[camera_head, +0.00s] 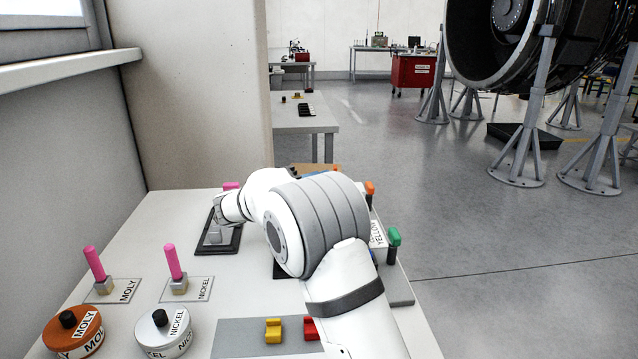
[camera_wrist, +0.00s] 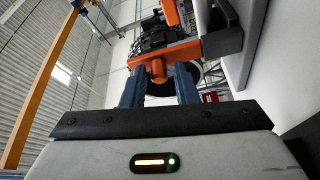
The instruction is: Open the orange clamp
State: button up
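In the wrist view, the orange clamp (camera_wrist: 158,66) shows as an orange bar with a rounded knob pointing down at my gripper. My gripper (camera_wrist: 158,78) has its two blue-grey fingers apart, with the knob at or just past the fingertips, between them. I cannot tell whether a finger touches it. In the head view, an orange handle (camera_head: 370,188) stands upright at the table's right edge, beyond my arm. My gripper is hidden behind my arm there.
A green handle (camera_head: 393,237) stands nearer on the same edge. Pink-handled stamps (camera_head: 94,263), labelled tins (camera_head: 163,333), a yellow block (camera_head: 273,330) and a red block (camera_head: 311,328) are on the table (camera_head: 205,208). A wall closes the left; open floor lies right.

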jog(key=shift+o, duration=1)
jog(key=shift+p+v, duration=0.4)
jog(key=shift+v, duration=3.45)
jog(key=shift+c, duration=0.4)
